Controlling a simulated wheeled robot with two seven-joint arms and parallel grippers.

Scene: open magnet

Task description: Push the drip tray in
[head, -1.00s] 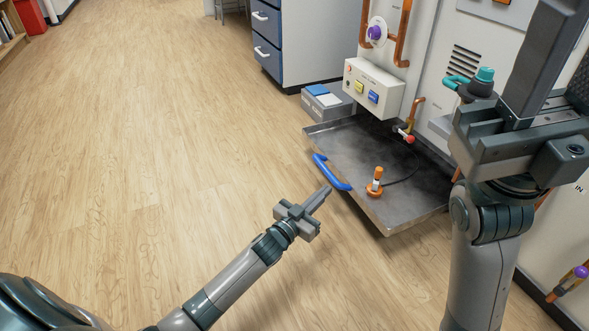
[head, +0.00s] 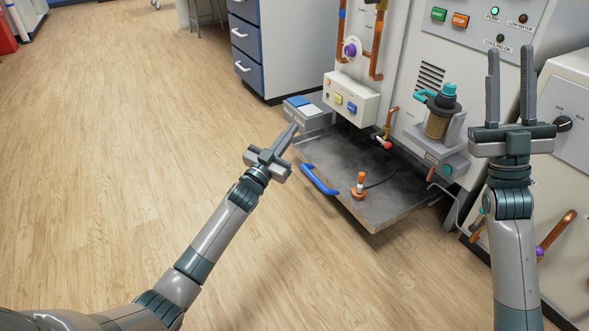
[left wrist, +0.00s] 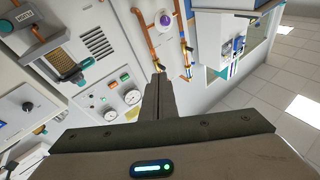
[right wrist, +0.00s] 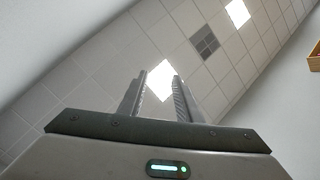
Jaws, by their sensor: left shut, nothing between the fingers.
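The drip tray (head: 384,204) is a flat dark metal tray standing out from the machine's front, low over the floor. A blue handle (head: 320,180) is on its front edge. An orange plug-like item (head: 359,186) with a dark cable stands on the tray. My left gripper (head: 291,130) is shut and empty, in the air by the tray's left corner; contact with the tray cannot be told. Its shut fingers show in the left wrist view (left wrist: 159,98). My right gripper (head: 508,85) is open, empty and pointing up, right of the tray; its parted fingers show in the right wrist view (right wrist: 160,95).
A grey box (head: 308,110) with a blue and white top lies behind the tray's left end. A control box (head: 350,100) and copper pipes hang above. A filter unit (head: 440,122) stands at the tray's right. Blue-drawer cabinets (head: 246,68) are behind. The floor at left is clear.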

